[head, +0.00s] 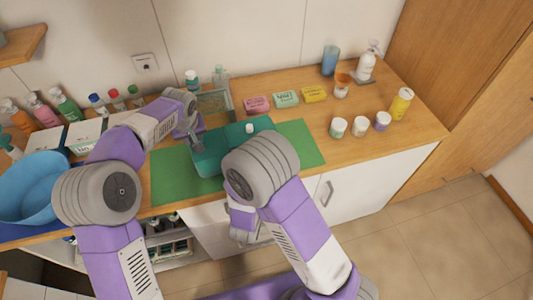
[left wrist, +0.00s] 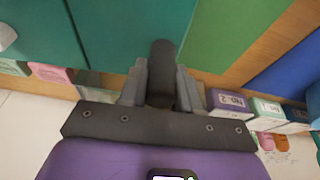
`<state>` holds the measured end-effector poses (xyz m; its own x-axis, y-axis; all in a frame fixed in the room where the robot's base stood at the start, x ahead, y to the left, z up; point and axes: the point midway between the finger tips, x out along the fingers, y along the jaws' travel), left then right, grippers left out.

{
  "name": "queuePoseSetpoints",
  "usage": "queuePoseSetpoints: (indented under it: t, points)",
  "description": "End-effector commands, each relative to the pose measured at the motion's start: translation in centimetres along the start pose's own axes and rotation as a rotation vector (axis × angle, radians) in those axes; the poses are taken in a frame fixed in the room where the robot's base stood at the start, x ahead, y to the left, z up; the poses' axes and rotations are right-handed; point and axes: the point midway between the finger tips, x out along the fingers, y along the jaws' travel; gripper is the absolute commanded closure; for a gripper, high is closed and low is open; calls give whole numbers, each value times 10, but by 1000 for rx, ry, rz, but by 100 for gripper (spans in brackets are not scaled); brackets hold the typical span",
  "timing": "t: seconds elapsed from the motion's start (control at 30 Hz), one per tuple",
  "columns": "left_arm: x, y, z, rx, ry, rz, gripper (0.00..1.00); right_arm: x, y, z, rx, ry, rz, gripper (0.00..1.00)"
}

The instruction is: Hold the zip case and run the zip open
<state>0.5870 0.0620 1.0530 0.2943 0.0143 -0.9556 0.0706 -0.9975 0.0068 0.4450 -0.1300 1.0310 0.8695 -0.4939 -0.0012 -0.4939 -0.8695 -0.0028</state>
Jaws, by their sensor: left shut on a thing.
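The teal zip case (head: 208,158) lies on the green mat (head: 170,180) in the head view, partly covered by my right arm. It also shows in the left wrist view (left wrist: 135,30), crossed by a dark line. My left gripper (head: 194,138) is at the case's left end. In the left wrist view my left gripper (left wrist: 161,88) is shut on a dark rounded piece (left wrist: 162,60) at the case's edge. A small pale round piece (head: 249,128) shows at the case's far right part. My right arm's elbow is over the case; my right gripper's fingers are hidden.
A blue basin (head: 35,188) and several bottles stand at the left. A glass tray (head: 212,104) is behind the case. The mat's right end is clear.

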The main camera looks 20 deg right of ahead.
Motion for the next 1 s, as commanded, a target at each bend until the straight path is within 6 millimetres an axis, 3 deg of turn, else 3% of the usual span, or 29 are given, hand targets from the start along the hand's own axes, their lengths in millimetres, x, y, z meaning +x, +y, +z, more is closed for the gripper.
queuePoseSetpoints:
  t: [0.37, 0.4, 0.57, 0.87, 1.0]
  points:
    - [-1, 0, -1, -1, 2, 2, 100, -2, 0, 0, 0, 0, 0, 54]
    - [-1, 0, -1, -1, 2, 2, 63, -2, 0, 0, 0, 0, 0, 54]
    - [-1, 0, 0, -1, 2, 1, 39, -2, 0, 0, 0, 0, 0, 54]
    - [-1, 0, 0, 0, 1, 1, 38, -2, 0, 0, 0, 0, 0, 54]
    - [-14, 0, -1, 1, 3, 1, 38, -2, 0, 0, 0, 0, 0, 54]
